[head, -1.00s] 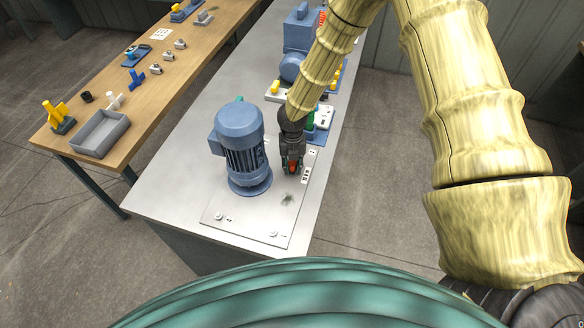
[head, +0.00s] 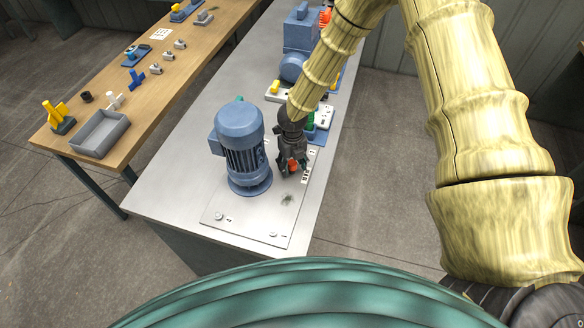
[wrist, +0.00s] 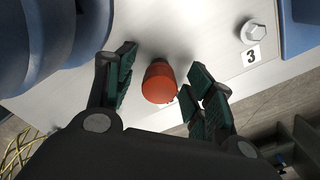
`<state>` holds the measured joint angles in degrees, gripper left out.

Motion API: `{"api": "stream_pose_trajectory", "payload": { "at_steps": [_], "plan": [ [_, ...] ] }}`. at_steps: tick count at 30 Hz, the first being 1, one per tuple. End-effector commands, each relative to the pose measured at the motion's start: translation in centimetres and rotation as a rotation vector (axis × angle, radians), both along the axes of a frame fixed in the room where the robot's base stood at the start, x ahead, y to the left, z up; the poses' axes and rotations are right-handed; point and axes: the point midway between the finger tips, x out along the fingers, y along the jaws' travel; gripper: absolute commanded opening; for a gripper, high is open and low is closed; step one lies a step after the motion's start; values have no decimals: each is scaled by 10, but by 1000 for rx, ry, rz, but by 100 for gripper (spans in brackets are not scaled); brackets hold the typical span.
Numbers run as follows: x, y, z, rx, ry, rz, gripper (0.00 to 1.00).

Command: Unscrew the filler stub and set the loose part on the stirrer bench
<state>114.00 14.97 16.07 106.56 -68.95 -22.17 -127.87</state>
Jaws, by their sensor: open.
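A small orange-red part, which looks like the filler stub (wrist: 160,82), stands between my gripper's fingers. Gaps show on both sides of it in the wrist view. My gripper (wrist: 161,62) is open around it; in the head view my gripper (head: 291,170) is low over the metal plate, right of the blue motor. The stub's lower end and how it is seated are hidden. Two benches show: a grey metal one (head: 170,190) in front and a wooden one (head: 55,140) at left. I cannot tell by sight which is the stirrer bench.
The blue motor (head: 243,150) stands close on the left of my gripper. A hex bolt (wrist: 253,31) beside a "3" label is near it. On the wooden bench are a grey tray (head: 124,130) and several small parts. Blue machinery (head: 298,35) stands further back.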

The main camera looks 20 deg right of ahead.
Motion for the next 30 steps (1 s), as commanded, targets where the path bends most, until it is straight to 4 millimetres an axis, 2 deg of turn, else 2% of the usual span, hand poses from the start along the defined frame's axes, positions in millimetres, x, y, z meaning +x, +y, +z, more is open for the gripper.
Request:
{"api": "stream_pose_trajectory", "payload": {
  "at_steps": [30],
  "plan": [
    [1, 0, 69, 1, -2, 0, 54]
  ]
}}
